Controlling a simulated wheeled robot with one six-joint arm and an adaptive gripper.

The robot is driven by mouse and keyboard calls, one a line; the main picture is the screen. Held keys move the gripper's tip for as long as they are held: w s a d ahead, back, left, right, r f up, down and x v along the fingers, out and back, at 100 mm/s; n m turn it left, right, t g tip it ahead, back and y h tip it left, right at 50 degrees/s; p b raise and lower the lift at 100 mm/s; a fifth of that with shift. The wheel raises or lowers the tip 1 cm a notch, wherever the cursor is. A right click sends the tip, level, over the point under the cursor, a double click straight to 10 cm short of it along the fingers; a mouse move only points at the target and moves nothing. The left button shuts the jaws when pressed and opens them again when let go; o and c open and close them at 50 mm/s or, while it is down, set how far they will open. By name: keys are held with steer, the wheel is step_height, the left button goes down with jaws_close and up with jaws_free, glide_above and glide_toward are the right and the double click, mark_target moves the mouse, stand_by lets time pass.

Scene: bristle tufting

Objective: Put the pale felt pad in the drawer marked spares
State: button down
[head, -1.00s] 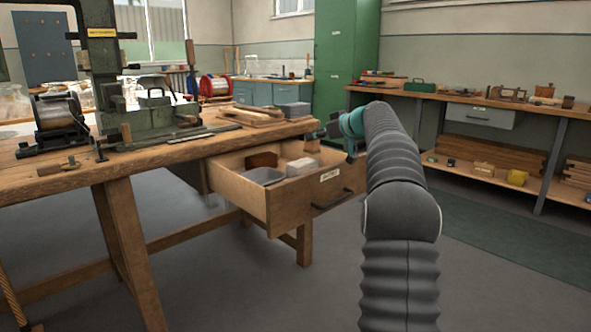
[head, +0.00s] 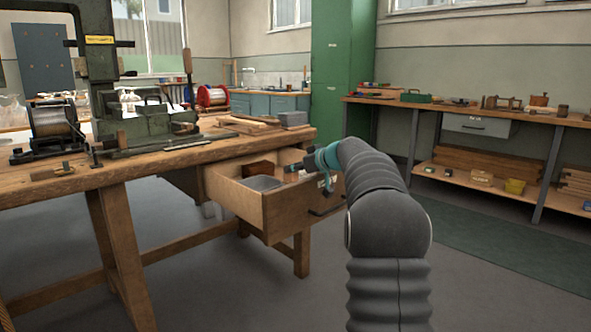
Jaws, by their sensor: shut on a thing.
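The open wooden drawer (head: 238,205) hangs out under the right end of the workbench. Its front has a small pale label, too small to read and partly covered by my arm, and a dark handle. My gripper (head: 291,168) is over the drawer's right part, inside its outline, and is shut. A small pale patch (head: 290,178) shows just below the fingertips, apparently the pale felt pad; most of it is hidden. I cannot tell whether it touches the drawer floor. A grey tray (head: 262,183) and a brown block (head: 259,169) are in the drawer's left and back parts.
The workbench (head: 130,165) carries a green machine, a wire spool, wooden strips and a grey box (head: 293,119) above the drawer. A tall green cabinet (head: 340,80) stands behind. A shelf bench (head: 470,115) is at the right. The floor between is clear.

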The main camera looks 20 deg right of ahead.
steer(key=shift+f+b, duration=0.4)
steer(key=shift+f, duration=0.2)
steer(key=c, duration=0.8)
jaws_free()
steer(key=shift+f, duration=0.1)
steer(key=shift+r, duration=0.3)
steer(key=v, duration=1.2)
steer(key=shift+r, duration=0.45)
